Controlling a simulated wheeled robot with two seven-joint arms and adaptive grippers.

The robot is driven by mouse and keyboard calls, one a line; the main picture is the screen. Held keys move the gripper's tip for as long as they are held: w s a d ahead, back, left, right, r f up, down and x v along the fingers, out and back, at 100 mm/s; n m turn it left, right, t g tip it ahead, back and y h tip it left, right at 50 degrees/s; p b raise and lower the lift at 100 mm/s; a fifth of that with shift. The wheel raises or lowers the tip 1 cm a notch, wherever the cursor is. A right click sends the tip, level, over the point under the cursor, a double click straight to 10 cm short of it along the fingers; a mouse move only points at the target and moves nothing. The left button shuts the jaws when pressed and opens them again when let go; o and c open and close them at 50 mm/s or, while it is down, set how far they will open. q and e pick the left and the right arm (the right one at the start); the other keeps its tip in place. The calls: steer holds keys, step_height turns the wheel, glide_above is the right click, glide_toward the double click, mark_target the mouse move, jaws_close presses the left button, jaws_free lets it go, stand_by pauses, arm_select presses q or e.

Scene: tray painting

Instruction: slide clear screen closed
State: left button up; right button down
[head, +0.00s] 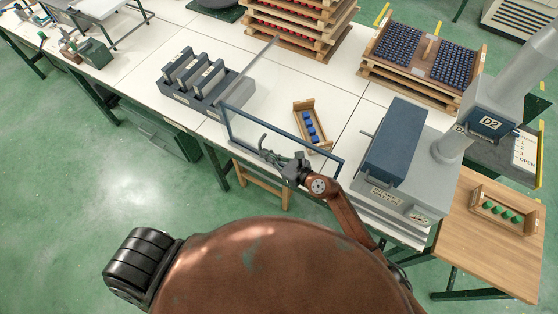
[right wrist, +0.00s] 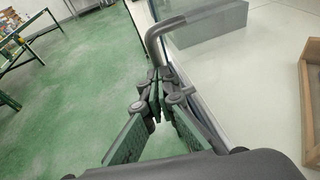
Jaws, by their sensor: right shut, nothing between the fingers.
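The clear screen is a see-through panel in a dark blue-grey frame (head: 282,128), standing near the bench's front edge in the head view. A bent grey handle (head: 262,141) is on its near side. The handle also shows in the right wrist view (right wrist: 152,42), curving down toward my fingertips. My right gripper (head: 268,155) is at the handle's lower end, in front of the screen. In the right wrist view its fingers (right wrist: 157,90) are together, with nothing between them. I cannot tell whether they touch the handle. My left gripper is not in view.
Behind the screen, a wooden tray (head: 325,142) holds blue pieces. A grey slotted block (head: 185,92) stands left, and a grey machine with a dark blue box (head: 396,138) right. Stacked pallets and a large tray (head: 471,83) fill the back. Bare bench lies between.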

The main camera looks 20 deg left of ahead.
steer(key=f+v, duration=0.1)
steer(key=v, duration=1.2)
steer(key=shift+s+d, duration=0.2)
steer(key=shift+d, duration=0.25)
steer(key=shift+r, duration=0.2)
